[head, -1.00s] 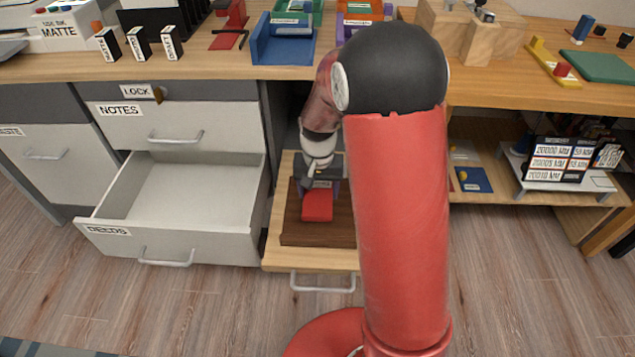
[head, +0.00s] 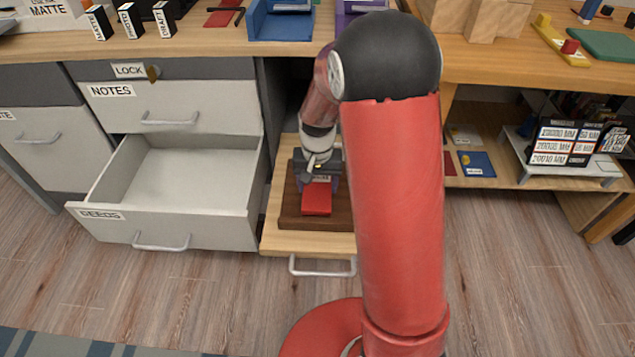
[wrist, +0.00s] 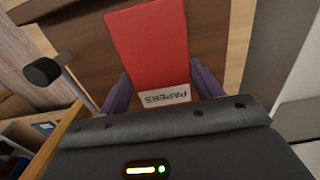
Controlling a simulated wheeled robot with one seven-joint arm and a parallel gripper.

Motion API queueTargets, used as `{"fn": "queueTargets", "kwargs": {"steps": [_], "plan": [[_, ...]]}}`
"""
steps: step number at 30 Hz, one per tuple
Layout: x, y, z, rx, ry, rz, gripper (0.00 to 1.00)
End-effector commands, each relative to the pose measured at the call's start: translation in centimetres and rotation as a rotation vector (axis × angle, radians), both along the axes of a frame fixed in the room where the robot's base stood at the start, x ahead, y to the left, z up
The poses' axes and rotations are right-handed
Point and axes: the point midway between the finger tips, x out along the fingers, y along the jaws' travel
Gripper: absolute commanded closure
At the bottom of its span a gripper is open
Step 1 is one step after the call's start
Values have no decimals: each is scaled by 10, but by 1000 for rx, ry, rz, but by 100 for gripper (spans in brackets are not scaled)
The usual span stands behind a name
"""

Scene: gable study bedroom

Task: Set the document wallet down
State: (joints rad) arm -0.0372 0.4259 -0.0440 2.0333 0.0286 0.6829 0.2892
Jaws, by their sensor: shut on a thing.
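The document wallet (head: 317,202) is a flat red piece with a white PAPERS label, seen clearly in the wrist view (wrist: 150,45). My gripper (head: 318,180) is shut on its labelled end, with a purple finger on each side in the wrist view (wrist: 162,88). The wallet is over a dark brown board (head: 289,212) on the light wood pull-out (head: 272,240). I cannot tell whether the wallet touches the board. My arm hides the right part of the board and pull-out.
An open, empty DEEDS drawer (head: 163,246) stands out just left of the pull-out. The NOTES drawer (head: 170,105) above it is shut. The desktop (head: 200,48) overhangs behind my gripper. A low shelf (head: 470,183) with a labelled display is at right.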

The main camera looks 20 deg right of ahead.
Motion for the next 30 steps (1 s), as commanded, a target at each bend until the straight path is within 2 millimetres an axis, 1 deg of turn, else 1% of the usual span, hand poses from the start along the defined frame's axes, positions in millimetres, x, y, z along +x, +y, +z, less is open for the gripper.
{"fn": "queueTargets", "kwargs": {"steps": [15,16,21,30], "plan": [[0,0,-11,0,0,0,61],[0,0,-10,0,0,0,31],[0,0,-10,0,0,0,10],[0,0,-8,0,-1,0,10]]}}
